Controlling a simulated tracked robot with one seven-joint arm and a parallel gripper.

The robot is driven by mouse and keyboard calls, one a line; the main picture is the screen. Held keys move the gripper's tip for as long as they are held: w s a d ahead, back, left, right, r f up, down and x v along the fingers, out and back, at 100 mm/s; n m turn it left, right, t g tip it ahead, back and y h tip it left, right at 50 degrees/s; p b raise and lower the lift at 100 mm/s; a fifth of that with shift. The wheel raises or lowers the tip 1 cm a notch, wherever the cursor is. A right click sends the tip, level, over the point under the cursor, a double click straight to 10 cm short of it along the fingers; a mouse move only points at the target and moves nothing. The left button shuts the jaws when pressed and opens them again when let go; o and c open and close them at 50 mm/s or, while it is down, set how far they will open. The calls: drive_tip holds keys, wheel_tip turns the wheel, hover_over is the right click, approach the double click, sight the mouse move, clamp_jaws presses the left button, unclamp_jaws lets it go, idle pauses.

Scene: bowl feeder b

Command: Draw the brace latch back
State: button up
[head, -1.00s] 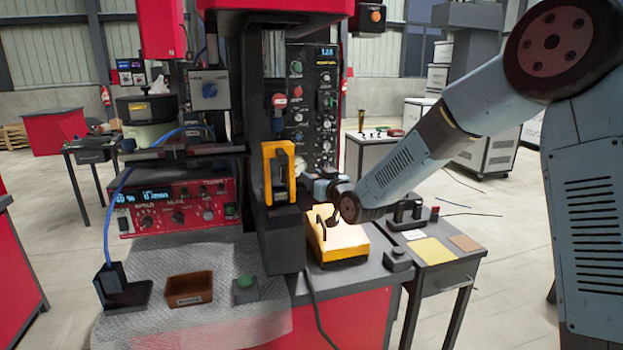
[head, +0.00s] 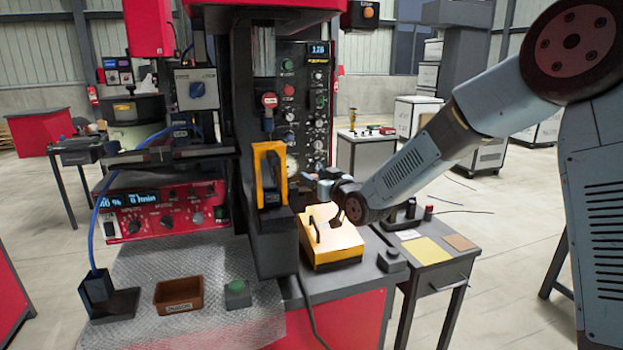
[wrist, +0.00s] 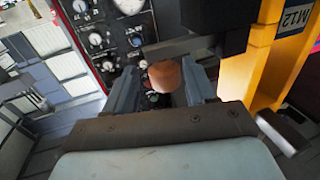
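A round copper-brown knob (wrist: 165,77), perhaps the brace latch's handle, shows between my fingertips in the wrist view. My gripper (wrist: 162,82) has its fingers apart, one on each side of the knob. A small gap shows at the left finger; contact on the right cannot be told. A dark bar (wrist: 180,47) runs behind the knob. The yellow frame marked M12 (wrist: 268,55) stands just right of my gripper. In the head view my gripper (head: 308,186) is small, right of the yellow upright frame (head: 270,175), and the knob cannot be made out.
A yellow box (head: 333,245) with a dark handle sits on the bench below my wrist. The dark gauge panel (head: 305,110) stands behind. A side table (head: 430,255) stands at right.

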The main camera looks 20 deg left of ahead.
drive_tip(key=shift+s, duration=0.1)
drive_tip(key=v, duration=1.3)
drive_tip(key=shift+d, duration=0.3)
drive_tip(key=shift+s, duration=0.1)
drive_tip(key=s+d+r+m+h, duration=0.25)
drive_tip(key=d+h, duration=0.35)
drive_tip(key=d, duration=0.6)
drive_tip(key=s+d+r+m+h, duration=0.1)
drive_tip(key=d+r+m+h, duration=0.3)
drive_tip(key=d, duration=0.7)
drive_tip(key=s+d+m+g+h, duration=0.2)
drive_tip(key=s+d+g, duration=0.1)
drive_tip(key=s+d, duration=0.4)
drive_tip(key=s+d+f+m+g+h, duration=0.1)
drive_tip(key=s+d, duration=0.6)
drive_tip(key=s, duration=0.7)
drive_tip(key=shift+s+d+m+g+h, duration=0.15)
drive_tip(key=shift+s+m+g+h, duration=0.3)
drive_tip(key=shift+g, duration=0.45)
